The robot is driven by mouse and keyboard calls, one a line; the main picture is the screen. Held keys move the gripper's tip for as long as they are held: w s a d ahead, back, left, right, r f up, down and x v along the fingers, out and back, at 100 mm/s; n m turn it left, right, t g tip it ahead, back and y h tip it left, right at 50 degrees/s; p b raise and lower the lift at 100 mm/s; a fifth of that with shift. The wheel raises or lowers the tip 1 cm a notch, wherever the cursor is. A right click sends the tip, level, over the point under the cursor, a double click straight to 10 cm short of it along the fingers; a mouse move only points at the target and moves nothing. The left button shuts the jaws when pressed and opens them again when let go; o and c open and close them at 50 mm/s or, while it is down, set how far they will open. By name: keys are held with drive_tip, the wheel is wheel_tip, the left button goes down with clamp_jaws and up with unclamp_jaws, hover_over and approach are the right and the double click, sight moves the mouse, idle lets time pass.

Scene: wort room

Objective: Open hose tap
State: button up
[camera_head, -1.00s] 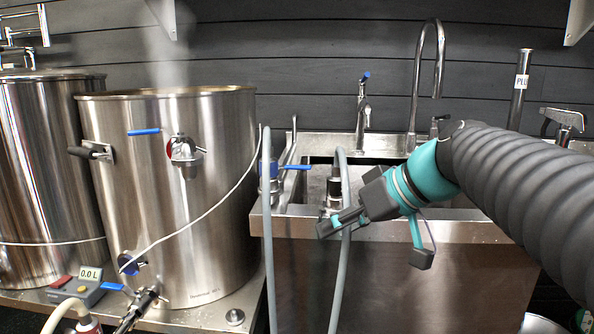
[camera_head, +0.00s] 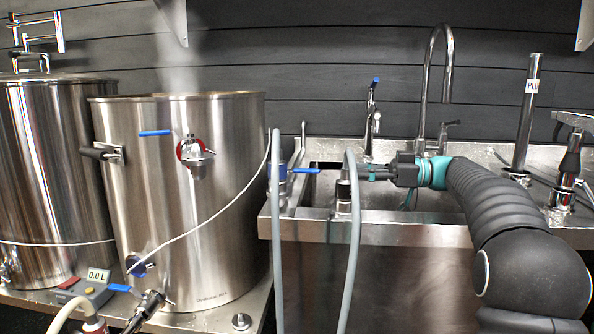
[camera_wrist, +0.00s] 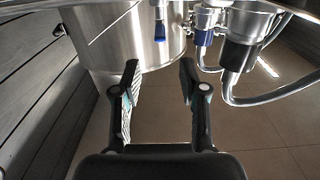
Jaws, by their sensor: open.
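A valve with a blue collar (camera_head: 279,172) stands at the left end of the sink, with a grey hose running down in front of it. Its blue lever (camera_head: 305,170) points right, towards my gripper. My gripper (camera_head: 366,172) is level with the lever, to its right, behind a second hose fitting (camera_head: 343,190). In the wrist view my gripper (camera_wrist: 160,66) is open and empty. The hose partly hides the valve in the head view.
A steaming steel kettle (camera_head: 225,230) stands left of the sink (camera_head: 400,233), with its own blue-handled valve (camera_head: 193,150). A grey hose (camera_wrist: 275,97) loops at right in the wrist view. A slim tap (camera_head: 371,125) and tall faucet (camera_head: 426,90) stand behind the sink.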

sight(299, 169)
drive_tip(key=a, duration=0.6)
drive_tip(key=a+p, duration=0.1)
drive_tip(key=a, duration=0.6)
drive_tip(key=shift+w+a, duration=0.2)
drive_tip(key=shift+a, duration=0.1)
clamp_jaws()
